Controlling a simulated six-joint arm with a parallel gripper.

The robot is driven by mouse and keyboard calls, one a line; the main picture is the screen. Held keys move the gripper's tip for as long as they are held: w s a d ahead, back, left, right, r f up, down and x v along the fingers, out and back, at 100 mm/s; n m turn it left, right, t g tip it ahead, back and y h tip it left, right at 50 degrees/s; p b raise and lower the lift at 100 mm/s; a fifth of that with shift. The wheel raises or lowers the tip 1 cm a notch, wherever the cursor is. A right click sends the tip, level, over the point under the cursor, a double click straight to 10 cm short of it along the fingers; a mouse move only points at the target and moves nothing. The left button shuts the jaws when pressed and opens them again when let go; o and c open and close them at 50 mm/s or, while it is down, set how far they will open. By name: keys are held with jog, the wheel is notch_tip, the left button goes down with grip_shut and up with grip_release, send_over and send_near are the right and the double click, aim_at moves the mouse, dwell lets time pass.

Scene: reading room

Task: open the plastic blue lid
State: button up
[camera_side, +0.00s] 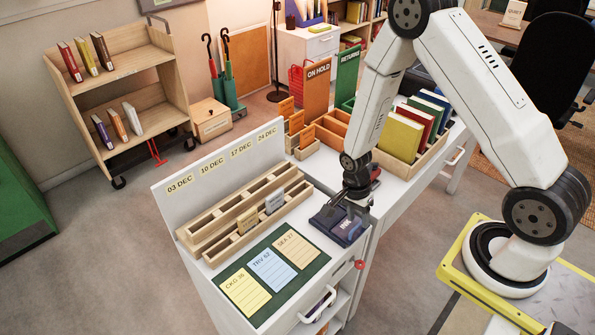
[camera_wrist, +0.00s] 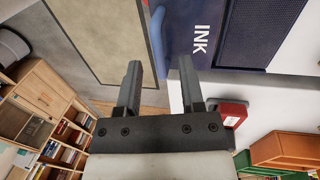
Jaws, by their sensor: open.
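The blue ink pad with its lid (camera_side: 347,230), marked INK, sits on the white desk at the front right corner, beside the green mat. In the wrist view, the dark blue INK surface (camera_wrist: 235,35) fills the upper right, with a lighter blue edge at its left. My gripper (camera_wrist: 160,68) is open, and its two fingers appear on either side of that blue edge in the picture. I cannot tell whether they touch it. In the side view my gripper (camera_side: 350,195) is just above the ink pad and hides part of it. No object is visibly held.
A wooden book tray (camera_side: 402,170) stands behind right. A red object (camera_wrist: 233,113) lies near my right finger. The desk's edge is close.

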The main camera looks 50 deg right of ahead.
notch_tip(320, 180, up, 7)
jog(key=w, duration=0.1)
jog(key=shift+w, duration=0.2)
dwell(0.5)
notch_tip(320, 180, up, 8)
jog(key=n+t, duration=0.2)
jog(key=n, duration=0.7)
send_over(351, 228)
jog(key=a, duration=0.3)
jog(key=s+a+r+n+t, duration=0.2)
jog(key=s+r+n, duration=0.2)
jog(key=n, duration=0.5)
jog(key=shift+a+r+t, duration=0.2)
jog(key=shift+r+t, duration=0.2)
jog(key=shift+r, duration=0.2)
